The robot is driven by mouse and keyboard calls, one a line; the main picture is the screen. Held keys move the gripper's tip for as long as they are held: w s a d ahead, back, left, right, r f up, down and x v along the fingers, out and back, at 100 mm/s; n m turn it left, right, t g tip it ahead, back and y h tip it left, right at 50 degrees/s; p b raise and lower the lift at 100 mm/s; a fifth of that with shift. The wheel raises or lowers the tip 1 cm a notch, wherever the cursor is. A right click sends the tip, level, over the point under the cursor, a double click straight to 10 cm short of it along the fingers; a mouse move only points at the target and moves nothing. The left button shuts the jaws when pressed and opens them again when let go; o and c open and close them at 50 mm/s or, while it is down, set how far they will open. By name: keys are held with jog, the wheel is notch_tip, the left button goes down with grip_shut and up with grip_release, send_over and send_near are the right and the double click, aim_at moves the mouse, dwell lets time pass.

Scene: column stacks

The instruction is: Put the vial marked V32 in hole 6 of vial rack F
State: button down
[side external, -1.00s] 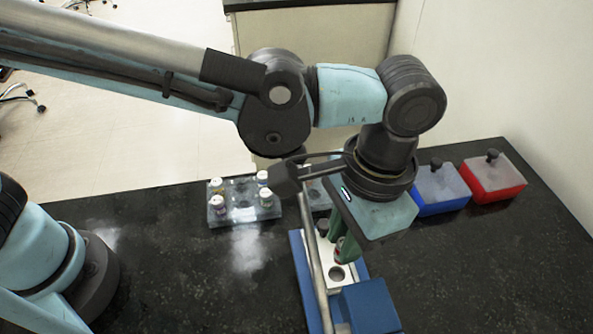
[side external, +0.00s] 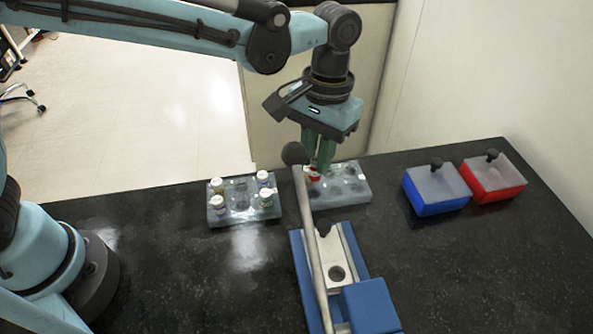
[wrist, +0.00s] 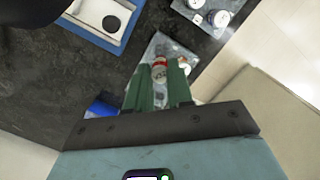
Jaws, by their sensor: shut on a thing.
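My gripper (side external: 318,160) is shut on a vial with a red band (side external: 314,174), which also shows between the green fingers in the wrist view (wrist: 159,68). The vial is over the left part of the right-hand grey rack (side external: 352,198). I cannot tell whether its lower end is inside a hole. Its marking is too small to read. A white cap (wrist: 184,64) shows beside the fingers in the wrist view. Empty holes show on the right side of this rack. No rack letter or hole number is readable.
Another grey rack (side external: 243,214) at left holds several white-capped vials. A blue device with a pale plate (side external: 335,255) and a long bar (side external: 312,240) stands in front. A blue box (side external: 436,190) and a red box (side external: 494,178) stand at right.

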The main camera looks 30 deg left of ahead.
aim_at(315, 176)
jog(key=shift+f, duration=1.9)
jog(key=shift+f, duration=0.85)
dwell(0.7)
jog(key=shift+f, duration=0.25)
jog(key=c, duration=0.6)
grip_release()
jog(key=shift+r, duration=0.15)
jog(key=shift+r, duration=2.9)
